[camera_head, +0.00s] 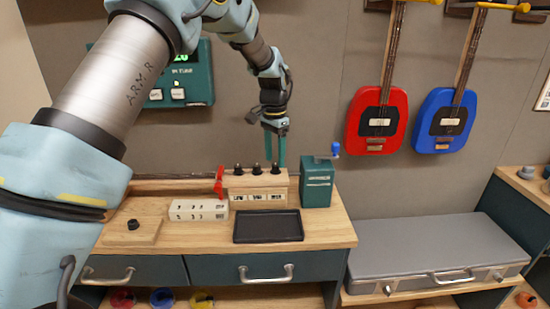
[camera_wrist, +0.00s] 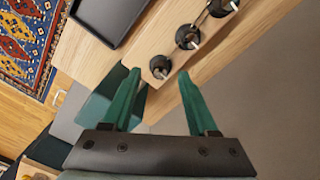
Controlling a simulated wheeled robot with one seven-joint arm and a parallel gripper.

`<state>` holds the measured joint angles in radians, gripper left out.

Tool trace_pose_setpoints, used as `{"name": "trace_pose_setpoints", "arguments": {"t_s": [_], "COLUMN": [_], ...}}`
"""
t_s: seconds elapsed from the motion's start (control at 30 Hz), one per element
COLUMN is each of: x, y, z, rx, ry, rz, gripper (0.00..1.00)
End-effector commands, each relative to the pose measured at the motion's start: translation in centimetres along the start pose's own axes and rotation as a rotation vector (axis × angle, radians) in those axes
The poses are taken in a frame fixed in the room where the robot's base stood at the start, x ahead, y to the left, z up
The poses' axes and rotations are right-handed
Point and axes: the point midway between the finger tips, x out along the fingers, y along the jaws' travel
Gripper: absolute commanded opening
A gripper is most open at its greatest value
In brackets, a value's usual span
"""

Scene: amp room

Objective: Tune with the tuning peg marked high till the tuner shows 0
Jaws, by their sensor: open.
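A wooden block (camera_head: 258,183) with several black pegs on top stands at the back of the workbench. Small labels on its front are too small to read, so I cannot tell which peg is marked high. My gripper (camera_head: 275,161) points down, open and empty, above the rightmost peg (camera_head: 275,169). In the wrist view, my green fingers (camera_wrist: 158,77) are spread, with the nearest peg (camera_wrist: 160,67) showing between and just beyond their tips. The teal tuner (camera_head: 196,72) on the wall has a green readout, partly hidden by my arm; I cannot read it fully.
A teal box with a blue crank (camera_head: 317,182) stands close right of the block. A black tray (camera_head: 268,227), a white labelled strip (camera_head: 199,210) and a red part (camera_head: 218,182) are nearby. Red (camera_head: 377,120) and blue (camera_head: 445,120) guitars hang at right.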

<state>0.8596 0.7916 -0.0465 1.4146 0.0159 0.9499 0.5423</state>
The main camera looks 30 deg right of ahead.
Motion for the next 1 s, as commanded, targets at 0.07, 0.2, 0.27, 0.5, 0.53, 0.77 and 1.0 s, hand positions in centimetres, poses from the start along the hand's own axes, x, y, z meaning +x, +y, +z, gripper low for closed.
{"name": "trace_pose_setpoints", "arguments": {"t_s": [0.07, 0.2, 0.27, 0.5, 0.53, 0.77, 1.0], "x": [0.8, 1.9, 2.1, 2.2, 2.2, 2.2, 2.2], "y": [0.0, 0.0, 0.0, 0.0, 0.0, 0.0, 0.0], "z": [0.0, 0.0, 0.0, 0.0, 0.0, 0.0, 0.0], "rx": [0.000, -0.001, -0.001, -0.001, -0.001, -0.001, -0.001], "ry": [-0.001, 0.000, 0.000, 0.001, 0.001, 0.001, 0.001], "rz": [0.000, 0.000, 0.000, -0.001, -0.001, -0.001, -0.001], "gripper": [0.59, 0.59, 0.59, 0.59, 0.58, 0.32, 0.05]}}
